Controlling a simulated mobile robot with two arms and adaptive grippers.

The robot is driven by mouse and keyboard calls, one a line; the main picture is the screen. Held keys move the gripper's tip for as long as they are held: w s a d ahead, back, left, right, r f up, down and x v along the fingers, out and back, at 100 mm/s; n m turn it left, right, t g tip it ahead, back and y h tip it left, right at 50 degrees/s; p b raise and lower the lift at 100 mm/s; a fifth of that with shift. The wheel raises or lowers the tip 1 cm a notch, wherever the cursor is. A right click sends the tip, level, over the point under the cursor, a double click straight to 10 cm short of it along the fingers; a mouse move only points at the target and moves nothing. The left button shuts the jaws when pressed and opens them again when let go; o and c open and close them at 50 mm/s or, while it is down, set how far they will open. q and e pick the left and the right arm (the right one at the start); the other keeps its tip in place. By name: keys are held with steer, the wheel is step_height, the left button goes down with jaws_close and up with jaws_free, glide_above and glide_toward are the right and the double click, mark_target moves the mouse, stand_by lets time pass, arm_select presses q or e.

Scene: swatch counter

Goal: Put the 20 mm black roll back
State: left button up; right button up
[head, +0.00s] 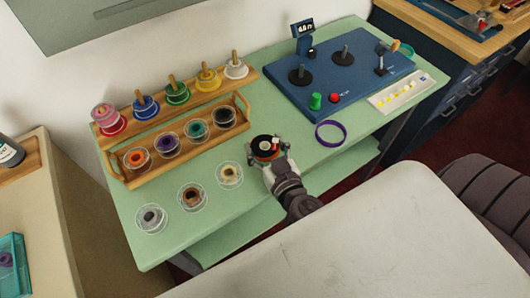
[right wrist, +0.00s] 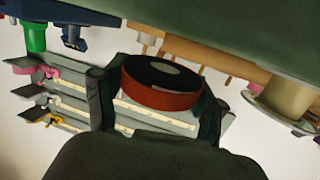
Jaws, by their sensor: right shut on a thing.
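My right gripper (head: 268,160) is shut on a small roll (head: 262,140) above the green counter, between the cream roll and the purple ring. The roll has a black face, a pale centre and some red at its side. In the right wrist view the roll (right wrist: 162,82) sits between the two fingers, with a black face and a red-brown edge; a width mark cannot be read. The wooden tray (head: 122,178) holds orange, purple, teal and dark rolls in a row. The dark roll (head: 224,117) is at its right end. My left gripper is out of view.
A peg rail (head: 128,134) with several coloured rolls stands behind the tray. Grey (head: 151,218), brown (head: 191,197) and cream (head: 229,175) rolls lie in front. A purple ring (head: 330,133) and a blue winding board (head: 325,85) are to the right. A white surface fills the foreground.

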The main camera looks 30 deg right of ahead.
step_height(320, 180, down, 3)
steer(key=shift+r+b, duration=0.1)
steer(key=shift+b, duration=0.35)
steer(key=shift+r, duration=0.1)
steer(key=o, duration=1.1)
steer(key=shift+o, duration=0.2)
